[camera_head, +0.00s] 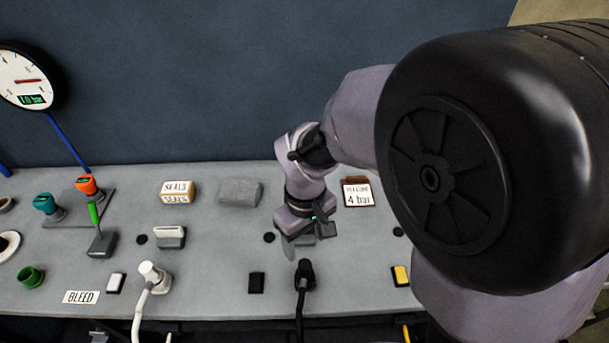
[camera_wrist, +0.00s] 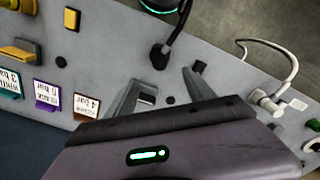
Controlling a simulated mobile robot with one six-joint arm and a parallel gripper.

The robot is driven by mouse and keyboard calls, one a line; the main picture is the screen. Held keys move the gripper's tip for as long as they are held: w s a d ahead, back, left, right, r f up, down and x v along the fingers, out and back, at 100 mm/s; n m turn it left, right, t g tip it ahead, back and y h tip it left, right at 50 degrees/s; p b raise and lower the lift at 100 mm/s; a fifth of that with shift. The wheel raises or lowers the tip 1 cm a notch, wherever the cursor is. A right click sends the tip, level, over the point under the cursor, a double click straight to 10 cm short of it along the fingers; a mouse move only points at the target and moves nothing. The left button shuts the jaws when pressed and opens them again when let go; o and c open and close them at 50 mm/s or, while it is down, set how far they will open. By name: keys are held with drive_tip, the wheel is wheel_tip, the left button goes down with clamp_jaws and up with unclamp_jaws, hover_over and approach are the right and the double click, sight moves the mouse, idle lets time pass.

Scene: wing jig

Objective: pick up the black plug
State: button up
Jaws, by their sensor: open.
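The black plug (camera_head: 305,272) stands near the front edge of the grey bench, with its black cable running down over the edge. In the wrist view the black plug (camera_wrist: 160,58) lies just beyond the fingertips, near the gap between them. My gripper (camera_head: 307,238) is open and hangs just behind the plug in the head view. In the wrist view my gripper (camera_wrist: 163,82) has its fingers spread, with nothing between them. No contact with the plug shows.
A white plug (camera_head: 153,275) with a white cable stands at the left. A black switch (camera_head: 257,283) is beside the black plug, and a yellow switch (camera_head: 401,275) is at the right. A green-handled lever (camera_head: 97,228), a grey block (camera_head: 240,192) and a 4 bar sign (camera_head: 357,192) stand around.

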sight(304, 265)
drive_tip(key=f+b, duration=0.2)
drive_tip(key=f, duration=0.7)
drive_tip(key=shift+a+f, duration=0.2)
drive_tip(key=f+b, duration=0.1)
drive_tip(key=f, duration=0.1)
drive_tip(key=f+b, duration=0.1)
drive_tip(key=f, duration=0.2)
drive_tip(key=shift+w+d+f, duration=0.15)
drive_tip(key=shift+w+f, duration=0.05)
drive_tip(key=shift+f, duration=0.15)
drive_tip(key=shift+r, duration=0.1)
clamp_jaws()
